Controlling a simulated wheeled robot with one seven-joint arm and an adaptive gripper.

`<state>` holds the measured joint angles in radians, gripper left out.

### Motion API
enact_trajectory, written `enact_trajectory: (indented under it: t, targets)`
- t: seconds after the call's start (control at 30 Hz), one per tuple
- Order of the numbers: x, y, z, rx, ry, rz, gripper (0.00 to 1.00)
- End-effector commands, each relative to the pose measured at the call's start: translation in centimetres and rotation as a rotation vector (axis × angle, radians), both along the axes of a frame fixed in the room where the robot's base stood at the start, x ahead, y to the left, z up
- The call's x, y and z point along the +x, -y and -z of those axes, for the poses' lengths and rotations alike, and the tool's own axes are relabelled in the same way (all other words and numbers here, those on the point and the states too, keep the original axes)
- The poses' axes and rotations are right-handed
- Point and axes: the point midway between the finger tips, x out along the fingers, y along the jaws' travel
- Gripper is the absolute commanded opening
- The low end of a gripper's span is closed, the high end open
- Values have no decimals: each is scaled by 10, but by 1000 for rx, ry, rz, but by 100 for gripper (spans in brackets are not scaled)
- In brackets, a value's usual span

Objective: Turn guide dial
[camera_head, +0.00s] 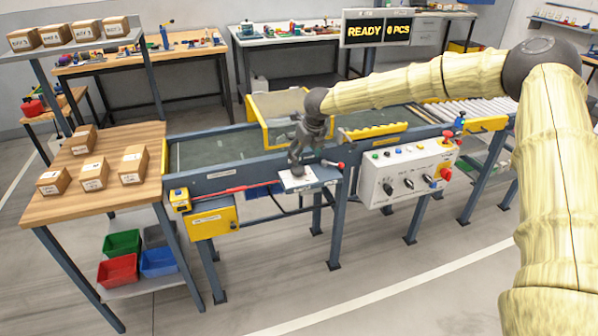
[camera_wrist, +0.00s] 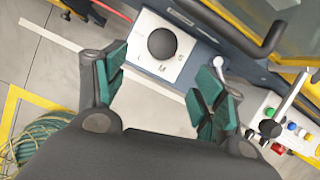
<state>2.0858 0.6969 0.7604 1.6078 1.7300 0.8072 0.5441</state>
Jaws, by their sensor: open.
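The guide dial is a round black knob (camera_wrist: 162,43) on a white plate (camera_wrist: 150,66) marked with S, M and L, near the top centre of the wrist view. I cannot tell which letter it points to. In the head view the white plate (camera_head: 302,181) sits on the conveyor's front side, and my gripper hides most of the knob. My gripper (camera_wrist: 162,80) is open, with its green-padded fingers apart on either side of the dial in the picture and nothing between them. In the head view my gripper (camera_head: 297,165) points down over the plate; contact cannot be told.
A control box (camera_head: 408,175) with knobs, buttons and a red emergency stop hangs right of the plate. A red-tipped lever (camera_head: 334,164) and a yellow guide frame (camera_head: 285,120) stand close to my gripper. A wooden table (camera_head: 100,205) with cartons is at left. The floor in front is clear.

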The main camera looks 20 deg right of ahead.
Motion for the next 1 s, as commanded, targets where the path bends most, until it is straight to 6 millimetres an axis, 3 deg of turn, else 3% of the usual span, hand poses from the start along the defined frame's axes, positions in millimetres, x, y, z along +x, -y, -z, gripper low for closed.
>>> enact_trajectory:
  t: [0.1,0.23,0.7,1.0]
  targets:
    - [6,3,-9,38,2,39,69]
    - [10,3,-3,44,1,45,69]
    - [36,-4,63,41,0,42,69]
    - [46,-5,85,41,3,43,69]
